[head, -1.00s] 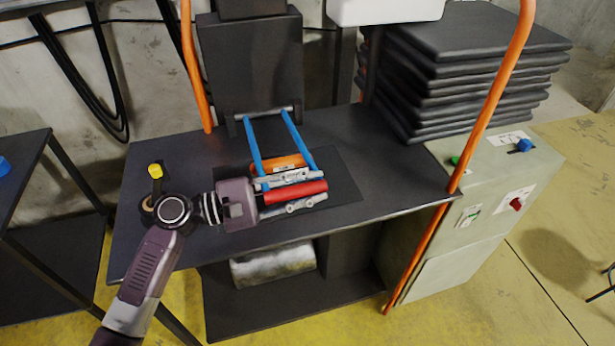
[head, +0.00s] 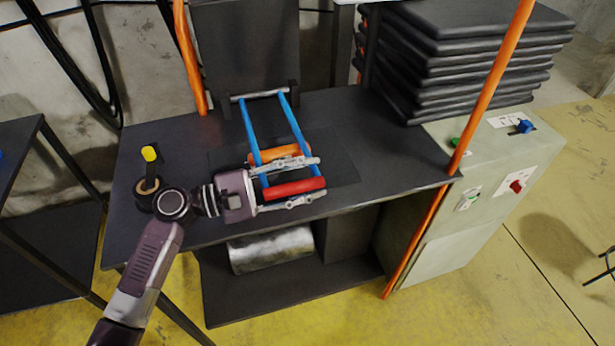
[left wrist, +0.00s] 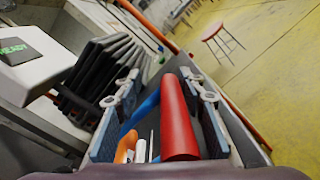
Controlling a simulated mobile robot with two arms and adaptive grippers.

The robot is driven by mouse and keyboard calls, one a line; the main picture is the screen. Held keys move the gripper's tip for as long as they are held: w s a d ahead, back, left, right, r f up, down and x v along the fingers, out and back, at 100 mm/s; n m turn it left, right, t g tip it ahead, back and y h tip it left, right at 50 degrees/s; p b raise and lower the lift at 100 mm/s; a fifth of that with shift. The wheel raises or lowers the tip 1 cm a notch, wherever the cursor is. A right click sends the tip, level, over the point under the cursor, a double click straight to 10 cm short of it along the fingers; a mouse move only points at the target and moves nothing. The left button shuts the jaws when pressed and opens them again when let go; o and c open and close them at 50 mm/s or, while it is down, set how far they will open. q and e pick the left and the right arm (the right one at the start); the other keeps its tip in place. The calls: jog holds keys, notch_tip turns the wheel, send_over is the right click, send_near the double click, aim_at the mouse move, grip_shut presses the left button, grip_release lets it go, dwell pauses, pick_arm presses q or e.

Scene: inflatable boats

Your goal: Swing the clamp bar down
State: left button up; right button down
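The clamp bar has two blue arms (head: 297,128) running forward from a grey hinge rod (head: 260,95) at the back of the table to a red grip (head: 293,188). The grip also shows in the left wrist view (left wrist: 178,118). My left gripper (head: 320,178) is open, with one finger on each side of the red grip. In the left wrist view the grip lies nearer the right finger, with a gap to the left finger. An orange object (head: 292,150) lies beneath the bar, partly hidden. How high the bar stands is hard to tell. My right gripper is out of view.
A yellow-topped lever (head: 149,155) stands on the dark table (head: 395,150) at left. Orange posts (head: 489,90) rise beside the table. Stacked black slabs (head: 460,70) and a grey-green cabinet with knobs (head: 440,240) stand at right.

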pick_arm(q)
jog(key=shift+r, duration=0.1)
jog(key=v, duration=1.2)
jog(key=shift+a, duration=0.15)
jog(key=shift+a, duration=0.15)
jog(key=shift+s+a, duration=0.15)
jog(key=shift+a, duration=0.3)
jog(key=shift+v, duration=3.75)
jog(key=shift+s, duration=0.15)
